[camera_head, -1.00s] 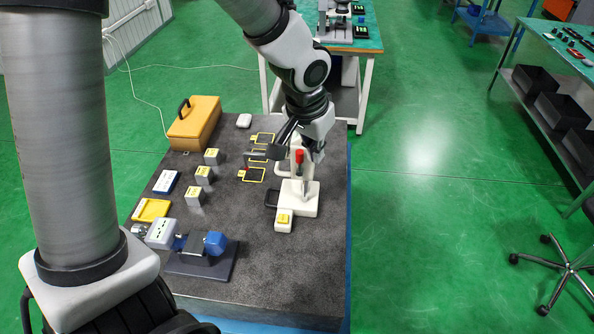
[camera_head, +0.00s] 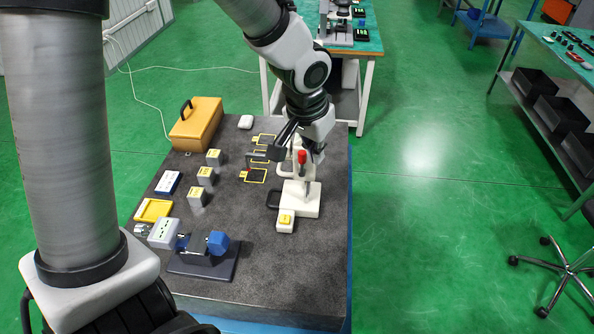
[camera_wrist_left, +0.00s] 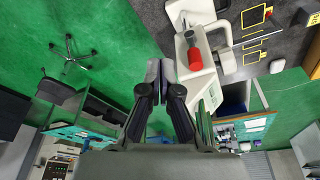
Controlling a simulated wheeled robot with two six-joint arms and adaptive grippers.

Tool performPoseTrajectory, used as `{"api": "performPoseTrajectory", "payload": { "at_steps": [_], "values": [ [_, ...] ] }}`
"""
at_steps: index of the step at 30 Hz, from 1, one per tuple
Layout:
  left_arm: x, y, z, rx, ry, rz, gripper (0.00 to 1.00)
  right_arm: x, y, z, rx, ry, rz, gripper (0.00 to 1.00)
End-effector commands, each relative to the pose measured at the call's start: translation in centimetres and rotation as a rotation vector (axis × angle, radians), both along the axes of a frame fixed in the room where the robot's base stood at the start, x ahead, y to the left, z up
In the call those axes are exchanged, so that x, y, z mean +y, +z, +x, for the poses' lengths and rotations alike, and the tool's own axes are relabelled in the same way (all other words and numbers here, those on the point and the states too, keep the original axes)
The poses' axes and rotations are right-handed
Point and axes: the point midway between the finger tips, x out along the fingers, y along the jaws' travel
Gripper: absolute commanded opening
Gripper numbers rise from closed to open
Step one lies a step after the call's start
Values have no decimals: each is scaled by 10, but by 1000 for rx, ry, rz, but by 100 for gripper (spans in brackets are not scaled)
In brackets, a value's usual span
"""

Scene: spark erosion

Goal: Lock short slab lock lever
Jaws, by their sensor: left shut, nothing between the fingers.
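A white stand (camera_head: 302,199) is on the dark table, with a red-tipped lever (camera_head: 301,157) at its upper part. I take this lever to be the lock lever, but the frames do not label it. In the left wrist view the red grip (camera_wrist_left: 194,56) sticks out from the white body (camera_wrist_left: 201,88). My left gripper (camera_head: 285,132) is by the top of the stand, behind the red tip. In the left wrist view its fingers (camera_wrist_left: 160,70) are together and empty, just left of the red grip. My right gripper is out of view.
Small grey blocks (camera_head: 197,196), a yellow case (camera_head: 197,124) and a blue-knobbed device (camera_head: 218,243) stand to the left. Yellow-outlined frames (camera_head: 256,175) lie beside the stand. The table's front middle is clear.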

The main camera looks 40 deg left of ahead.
Motion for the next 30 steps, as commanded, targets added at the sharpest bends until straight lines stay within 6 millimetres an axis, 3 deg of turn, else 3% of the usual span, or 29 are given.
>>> {"api": "performPoseTrajectory", "payload": {
  "at_steps": [30],
  "values": [
    [0,-23,0,0,0,0,0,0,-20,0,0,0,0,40]
  ]
}}
